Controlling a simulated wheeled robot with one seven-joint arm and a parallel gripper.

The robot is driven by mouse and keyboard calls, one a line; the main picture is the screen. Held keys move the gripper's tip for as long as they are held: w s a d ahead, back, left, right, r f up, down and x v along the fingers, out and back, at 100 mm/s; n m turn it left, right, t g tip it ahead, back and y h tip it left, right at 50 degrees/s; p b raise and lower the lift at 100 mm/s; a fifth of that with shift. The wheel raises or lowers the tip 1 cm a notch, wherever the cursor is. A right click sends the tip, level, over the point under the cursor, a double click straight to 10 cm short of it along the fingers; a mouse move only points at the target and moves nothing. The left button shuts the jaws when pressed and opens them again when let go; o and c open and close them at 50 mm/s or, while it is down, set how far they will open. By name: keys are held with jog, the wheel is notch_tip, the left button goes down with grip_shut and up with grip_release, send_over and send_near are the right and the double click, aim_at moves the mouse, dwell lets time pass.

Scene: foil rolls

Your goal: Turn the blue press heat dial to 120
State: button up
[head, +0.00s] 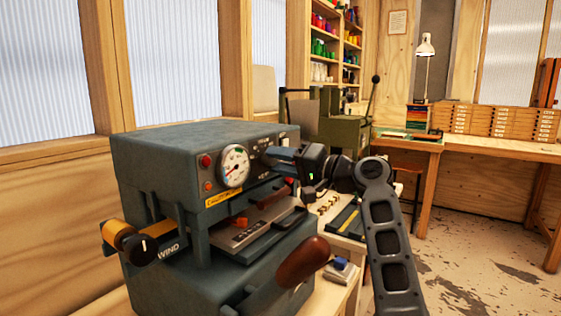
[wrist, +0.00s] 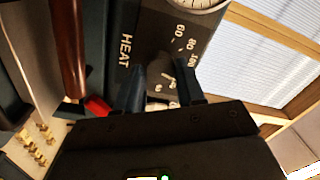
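The blue-grey press (head: 165,150) stands at left in the head view, with a round white gauge (head: 235,166) on its front. My gripper (head: 280,153) is at the right end of its front panel, and hides the heat dial there. In the wrist view the panel (wrist: 185,12) carries the word HEAT and a scale with 60, 80 and 100 legible. My gripper's two dark fingers (wrist: 162,80) point at this scale and stand apart. Pale marks show between them. The dial's knob is dark and mostly hidden, so its setting and any finger contact are unclear.
A brown-handled lever (head: 303,262) sticks out at the press's lower front, and a WIND knob (head: 145,248) at its left. A green machine (head: 345,130) stands behind. Open floor is at right.

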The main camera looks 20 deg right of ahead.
jog(key=o, duration=0.4)
jog(key=shift+c, duration=0.2)
jog(key=b+v, duration=0.1)
jog(key=v, duration=0.6)
jog(key=shift+s+d, duration=0.2)
jog(key=shift+s, duration=0.1)
